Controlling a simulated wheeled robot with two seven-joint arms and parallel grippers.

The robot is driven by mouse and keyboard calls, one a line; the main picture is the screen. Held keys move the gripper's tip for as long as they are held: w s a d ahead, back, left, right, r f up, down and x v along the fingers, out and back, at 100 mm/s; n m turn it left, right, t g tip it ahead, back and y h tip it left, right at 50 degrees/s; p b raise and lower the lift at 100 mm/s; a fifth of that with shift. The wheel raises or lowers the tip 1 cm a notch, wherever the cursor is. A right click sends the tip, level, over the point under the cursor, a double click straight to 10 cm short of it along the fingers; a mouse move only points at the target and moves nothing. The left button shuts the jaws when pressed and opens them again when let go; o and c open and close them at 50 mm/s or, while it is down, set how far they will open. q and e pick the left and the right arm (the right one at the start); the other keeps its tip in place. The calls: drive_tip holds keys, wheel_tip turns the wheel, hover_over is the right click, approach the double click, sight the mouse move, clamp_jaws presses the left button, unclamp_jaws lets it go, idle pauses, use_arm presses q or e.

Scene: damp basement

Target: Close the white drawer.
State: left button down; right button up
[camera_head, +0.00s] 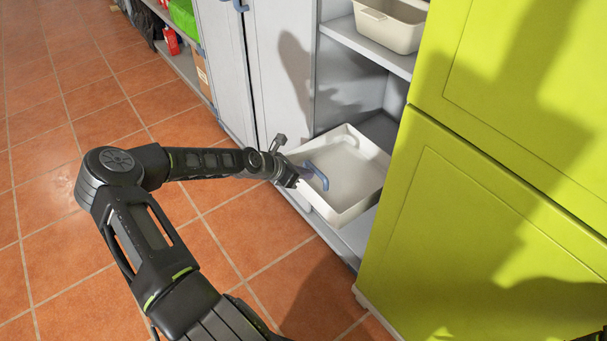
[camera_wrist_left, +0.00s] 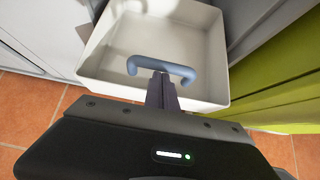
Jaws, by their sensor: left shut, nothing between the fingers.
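The white drawer (camera_head: 352,176) is pulled out of the grey cabinet, and its inside looks empty. It also shows in the left wrist view (camera_wrist_left: 205,42). A blue-grey handle (camera_head: 318,174) is on its front; in the left wrist view the handle (camera_wrist_left: 160,68) spans the middle of the front. My left gripper (camera_head: 302,177) is at the drawer's front, its fingers shut and empty. In the left wrist view the fingertips (camera_wrist_left: 161,77) are at the middle of the handle; I cannot tell if they touch it.
A lime-green cabinet (camera_head: 470,230) stands close on the right of the drawer. A white bin (camera_head: 390,22) sits on the shelf above. Grey doors (camera_head: 280,70) are left of the opening. The tiled floor (camera_head: 60,130) is clear on the left.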

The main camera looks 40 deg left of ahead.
use_arm(q)
drive_tip(key=w+d+b, duration=0.1)
drive_tip(key=w+d, duration=0.1)
drive_tip(key=w, duration=0.6)
drive_tip(key=w+d+b, duration=0.2)
drive_tip(key=w+d, duration=0.1)
drive_tip(key=w, duration=0.6)
drive_tip(key=shift+w+d, duration=0.15)
drive_tip(key=shift+w, duration=0.1)
use_arm(e)
wheel_tip(320, 180, down, 4)
drive_tip(key=shift+r, duration=0.25)
